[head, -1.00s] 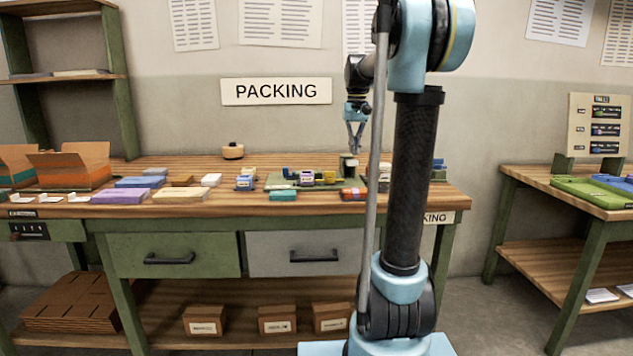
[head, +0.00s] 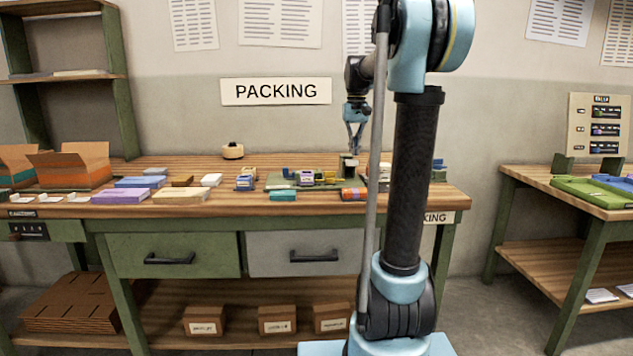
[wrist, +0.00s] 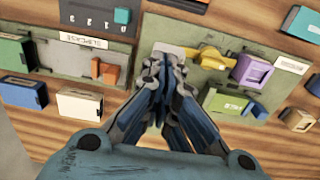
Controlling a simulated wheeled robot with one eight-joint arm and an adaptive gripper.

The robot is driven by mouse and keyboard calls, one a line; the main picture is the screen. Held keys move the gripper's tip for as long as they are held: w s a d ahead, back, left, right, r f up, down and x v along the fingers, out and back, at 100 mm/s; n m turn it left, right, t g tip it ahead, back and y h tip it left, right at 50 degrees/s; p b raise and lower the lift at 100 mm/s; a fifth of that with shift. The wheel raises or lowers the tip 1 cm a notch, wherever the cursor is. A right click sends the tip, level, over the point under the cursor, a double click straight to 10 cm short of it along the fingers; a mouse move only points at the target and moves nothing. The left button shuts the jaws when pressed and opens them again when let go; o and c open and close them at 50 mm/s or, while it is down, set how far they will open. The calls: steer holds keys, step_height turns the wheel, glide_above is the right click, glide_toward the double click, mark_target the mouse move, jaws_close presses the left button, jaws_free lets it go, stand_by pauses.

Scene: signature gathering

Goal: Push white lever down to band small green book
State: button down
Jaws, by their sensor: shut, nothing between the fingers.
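My gripper (wrist: 162,62) is shut and empty, pointing down over the green plate of a bench device (wrist: 205,75). Its fingertips are at a pale grey-white block (wrist: 166,49), likely the white lever's end, and partly cover it; I cannot tell whether they touch. A small green book with a white label (wrist: 229,103) lies on the plate, right of the fingers. A yellow part (wrist: 203,55) and a purple block (wrist: 251,72) sit beyond it. In the head view my gripper (head: 354,146) is just above the pale block (head: 349,159) at the bench's right side.
A second device plate with an orange block (wrist: 109,74) is to the left in the wrist view. Open cardboard boxes (head: 72,163) stand at the bench's left. Bare wood shows between items.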

mark_target(354, 165)
steer(key=shift+f, duration=3.4)
stand_by(1.3)
steer(key=shift+r, duration=0.15)
stand_by(0.3)
steer(key=shift+r, duration=4.4)
steer(key=shift+s+f, duration=0.15)
steer(key=shift+s, duration=0.2)
steer(key=shift+t, duration=0.3)
steer(key=s+f, duration=0.1)
steer(key=s, duration=0.2)
steer(key=s+f, duration=0.2)
steer(key=s, duration=0.2)
steer(key=s+f, duration=0.1)
steer(key=s, duration=0.2)
steer(key=shift+s+a+f, duration=0.15)
steer(key=shift+f, duration=0.1)
steer(key=s+f+t, duration=0.1)
steer(key=s+f, duration=2.2)
steer(key=shift+s+a+f+t, duration=0.2)
steer(key=shift+s+f+t, duration=0.1)
steer(key=shift+s+f, duration=0.1)
